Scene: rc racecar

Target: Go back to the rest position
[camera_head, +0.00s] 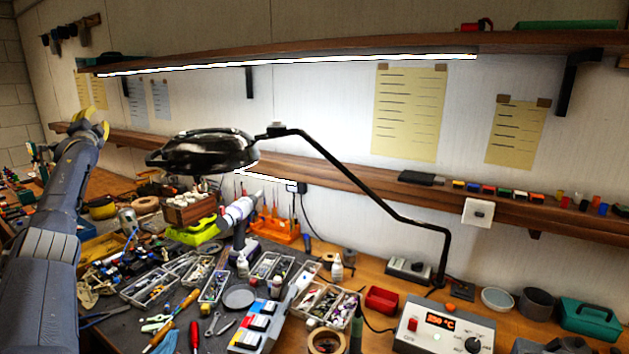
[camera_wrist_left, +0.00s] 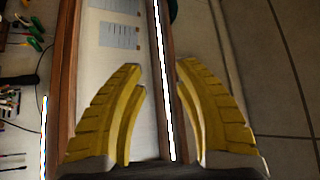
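My left gripper (camera_head: 91,127) is raised at the far left in the head view, in front of the wall and near the lower wooden shelf. Its yellow fingers also show in the left wrist view (camera_wrist_left: 158,95). They are spread wide apart with nothing between them, so it is open and empty. My left arm (camera_head: 50,240) comes up along the left edge of the head view. My right gripper is in neither view.
A cluttered workbench (camera_head: 385,343) holds parts trays, tools and a soldering station (camera_head: 445,325). A black magnifier lamp (camera_head: 203,150) on a bent arm reaches over the middle. A lit upper shelf (camera_head: 300,45) and a lower shelf (camera_head: 350,178) run along the wall. Space around the left gripper looks free.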

